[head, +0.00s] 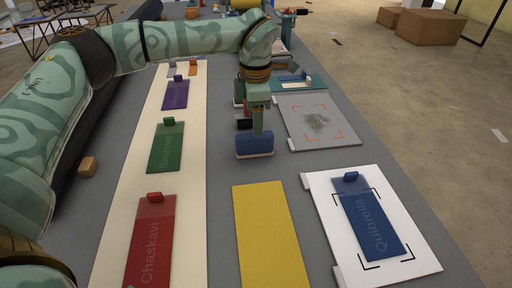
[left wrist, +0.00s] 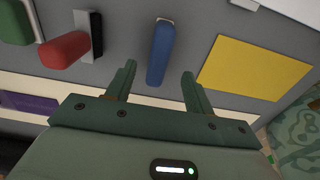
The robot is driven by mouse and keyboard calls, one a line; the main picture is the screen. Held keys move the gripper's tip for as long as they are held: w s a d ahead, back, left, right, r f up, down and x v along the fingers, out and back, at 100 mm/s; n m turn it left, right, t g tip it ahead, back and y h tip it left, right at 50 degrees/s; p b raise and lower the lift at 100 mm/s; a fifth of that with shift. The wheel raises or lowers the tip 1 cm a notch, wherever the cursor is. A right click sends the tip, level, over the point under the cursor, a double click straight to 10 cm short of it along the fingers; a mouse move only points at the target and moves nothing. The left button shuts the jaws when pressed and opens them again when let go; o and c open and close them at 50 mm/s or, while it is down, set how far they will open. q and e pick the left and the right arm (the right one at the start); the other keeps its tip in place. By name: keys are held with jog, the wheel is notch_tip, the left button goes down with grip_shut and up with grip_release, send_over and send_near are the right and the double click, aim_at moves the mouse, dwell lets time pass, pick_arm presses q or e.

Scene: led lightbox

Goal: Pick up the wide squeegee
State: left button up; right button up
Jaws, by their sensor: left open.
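A blue block-like tool with a pale lower edge (head: 254,146), which looks like the wide squeegee, stands on the grey table near the middle. In the left wrist view it is a long blue bar (left wrist: 160,52). My left gripper (head: 253,122) points down just behind and above it, partly overlapping it in the head view. In the left wrist view the two fingers of the gripper (left wrist: 157,82) are apart, with the near end of the blue bar between their tips. No contact is visible. My right gripper is not in view.
A red-handled tool (left wrist: 64,49) and a dark green one (left wrist: 14,22) are close by. A yellow panel (head: 262,235) lies in front. Right are a stained grey plate (head: 290,128) and a white board (head: 325,215) with a blue card (head: 370,225). Coloured cards line the cream strip (head: 222,215).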

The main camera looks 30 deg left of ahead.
aim_at(255, 145)
pick_arm(q)
notch_tip(255, 145, down, 4)
jog(key=shift+w+f+b, duration=0.1)
jog(key=shift+w+b, duration=0.05)
jog(key=shift+b, duration=0.25)
notch_tip(255, 145, down, 5)
jog(key=shift+a+f+b, duration=0.1)
jog(key=shift+f+b, duration=0.05)
jog(key=shift+b, duration=0.95)
jog(key=shift+r, duration=0.2)
jog(key=shift+c, duration=0.6)
jog(key=c, duration=1)
